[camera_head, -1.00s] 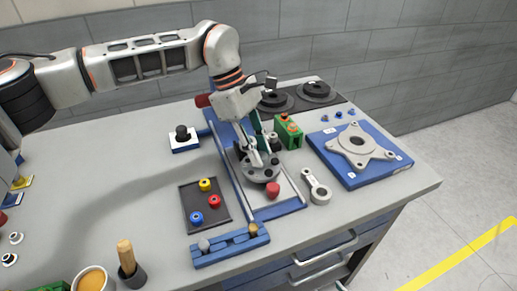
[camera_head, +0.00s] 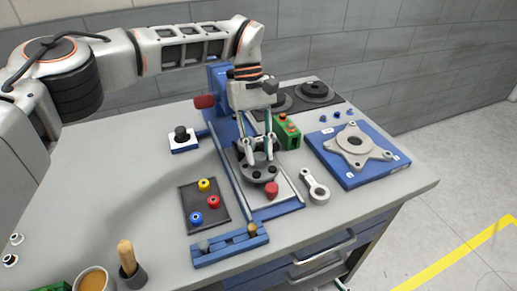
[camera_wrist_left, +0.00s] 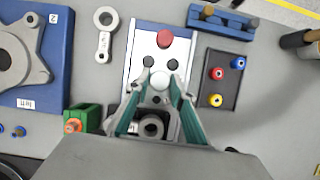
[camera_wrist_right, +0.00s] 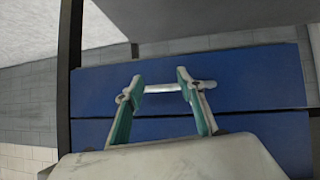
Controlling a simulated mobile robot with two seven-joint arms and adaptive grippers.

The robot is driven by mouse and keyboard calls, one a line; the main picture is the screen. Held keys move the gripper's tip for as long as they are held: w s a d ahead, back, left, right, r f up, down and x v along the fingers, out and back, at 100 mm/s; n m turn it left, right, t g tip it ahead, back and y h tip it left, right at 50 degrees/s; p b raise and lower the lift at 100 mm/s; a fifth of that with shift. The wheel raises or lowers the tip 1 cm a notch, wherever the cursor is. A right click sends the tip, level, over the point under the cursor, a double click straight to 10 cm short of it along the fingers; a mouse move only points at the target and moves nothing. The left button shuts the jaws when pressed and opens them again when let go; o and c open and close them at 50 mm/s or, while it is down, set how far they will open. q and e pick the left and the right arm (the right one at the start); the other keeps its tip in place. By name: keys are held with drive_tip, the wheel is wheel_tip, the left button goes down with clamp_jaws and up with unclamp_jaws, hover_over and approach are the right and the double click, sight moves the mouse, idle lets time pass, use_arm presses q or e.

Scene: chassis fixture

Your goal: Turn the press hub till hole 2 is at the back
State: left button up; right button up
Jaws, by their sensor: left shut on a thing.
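Hole numbers cannot be read. A red knob (camera_head: 271,189) sits at the front of the hub. My right gripper (camera_wrist_right: 158,88) is open, its fingers apart in front of a blue drawer front with a metal handle (camera_wrist_right: 165,88).
A dark tray (camera_head: 187,212) with yellow, red and blue pieces lies left of the press. A blue rack (camera_head: 215,256) lies in front. A grey link (camera_head: 314,187), a green block (camera_head: 287,133) and a blue fixture (camera_head: 375,178) bearing a star-shaped part lie to the right.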

idle(0.4)
use_arm(q)
drive_tip(key=o, duration=1.1)
drive_tip(key=shift+c, duration=0.2)
drive_tip(key=d+v, duration=0.1)
drive_tip(key=v, duration=0.6)
drive_tip(key=shift+a+r, duration=0.3)
drive_tip(key=shift+a, duration=0.1)
